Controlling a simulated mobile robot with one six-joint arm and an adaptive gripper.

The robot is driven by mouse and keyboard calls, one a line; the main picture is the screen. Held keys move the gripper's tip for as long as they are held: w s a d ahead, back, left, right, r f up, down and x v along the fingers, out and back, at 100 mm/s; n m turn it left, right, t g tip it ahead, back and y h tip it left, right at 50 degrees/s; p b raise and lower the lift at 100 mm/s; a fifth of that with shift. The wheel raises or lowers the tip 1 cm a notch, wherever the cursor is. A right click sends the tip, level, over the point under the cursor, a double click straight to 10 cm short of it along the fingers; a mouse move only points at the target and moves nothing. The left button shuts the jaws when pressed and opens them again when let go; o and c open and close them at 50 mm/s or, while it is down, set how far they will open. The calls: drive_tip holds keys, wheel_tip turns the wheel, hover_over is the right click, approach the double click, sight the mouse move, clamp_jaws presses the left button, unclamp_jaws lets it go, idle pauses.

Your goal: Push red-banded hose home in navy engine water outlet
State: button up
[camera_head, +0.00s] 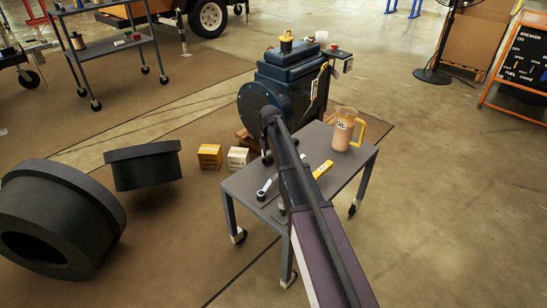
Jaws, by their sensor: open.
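The navy engine (289,75) stands on a wooden base just beyond a small grey cart, with a large round disc (260,103) on its near left side. I cannot make out its water outlet. I cannot pick out the red-banded hose; my arm covers part of the engine's front and of the cart. My arm reaches from the bottom edge up over the cart to a joint in front of the engine, then bends down. I cannot make out my gripper's fingers.
The grey cart (345,175) carries an oil jug (346,130), a yellow item (322,169) and a wrench-like tool (265,188). Two small boxes (210,156) sit on the floor left of it. Large dark round parts (95,210) lie farther left.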

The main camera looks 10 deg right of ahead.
drive_tip(key=shift+f, duration=0.15)
drive_tip(key=shift+f+b, duration=0.15)
drive_tip(key=shift+b, duration=0.2)
wheel_tip(320, 180, up, 3)
drive_tip(key=p, duration=0.3)
drive_tip(key=r+p, duration=0.3)
drive_tip(key=shift+s+a+r, duration=0.1)
drive_tip(key=shift+a+r, duration=0.1)
drive_tip(key=shift+a, duration=0.05)
wheel_tip(320, 180, up, 8)
drive_tip(key=p, duration=0.8)
drive_tip(key=shift+f, duration=0.15)
